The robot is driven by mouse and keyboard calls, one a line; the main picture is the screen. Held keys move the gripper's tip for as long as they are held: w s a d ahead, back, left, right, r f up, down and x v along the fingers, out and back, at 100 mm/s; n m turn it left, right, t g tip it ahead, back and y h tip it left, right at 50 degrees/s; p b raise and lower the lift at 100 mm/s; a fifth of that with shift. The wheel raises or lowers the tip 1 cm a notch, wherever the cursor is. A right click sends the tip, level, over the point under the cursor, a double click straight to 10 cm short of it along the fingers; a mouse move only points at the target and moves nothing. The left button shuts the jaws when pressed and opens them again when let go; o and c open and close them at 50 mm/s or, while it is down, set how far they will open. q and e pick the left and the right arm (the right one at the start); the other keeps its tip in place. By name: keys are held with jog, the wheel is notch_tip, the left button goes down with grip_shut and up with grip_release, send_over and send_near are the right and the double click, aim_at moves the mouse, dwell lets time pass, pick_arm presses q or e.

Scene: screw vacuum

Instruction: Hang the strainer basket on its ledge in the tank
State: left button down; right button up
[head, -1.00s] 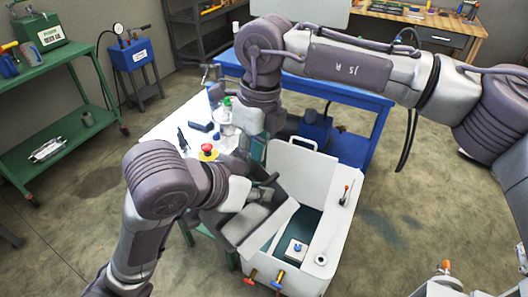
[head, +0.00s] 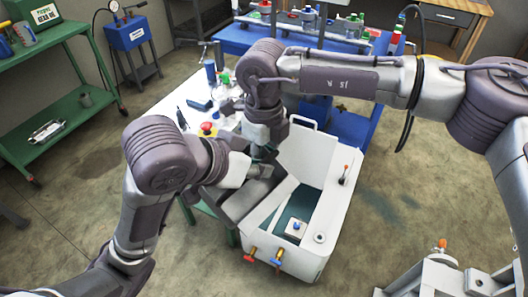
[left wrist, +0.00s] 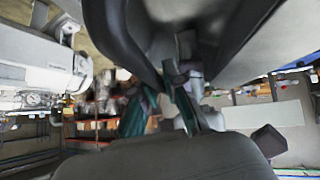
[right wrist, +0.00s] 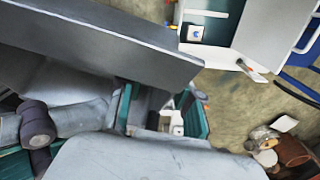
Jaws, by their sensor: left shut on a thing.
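The grey strainer basket (head: 243,199) hangs over the left side of the white tank (head: 313,262). My left gripper (head: 260,170) is shut on the basket at its upper end, partly hidden by the arms. In the left wrist view, the grips of my left gripper (left wrist: 168,100) are close together under a dark curved body. My right gripper (right wrist: 160,112) has its teal fingers apart, right beside the basket's grey wall (right wrist: 95,42). Whether it touches the basket I cannot tell. The ledge cannot be made out; the tank's inside is partly visible.
A white panel (head: 306,152) stands up at the tank's back. A small white block with a blue knob (head: 296,228) sits inside the tank. Red and blue valves (head: 250,255) stick out in front. A white-topped table (head: 172,122) with bottles is behind left.

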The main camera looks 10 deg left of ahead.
jog(key=shift+c, duration=0.3)
grip_shut()
jog(key=shift+s, duration=0.1)
pick_arm(q)
jog(key=c, duration=1.2)
grip_release()
jog(key=shift+o, duration=0.2)
jog(key=shift+r, duration=0.1)
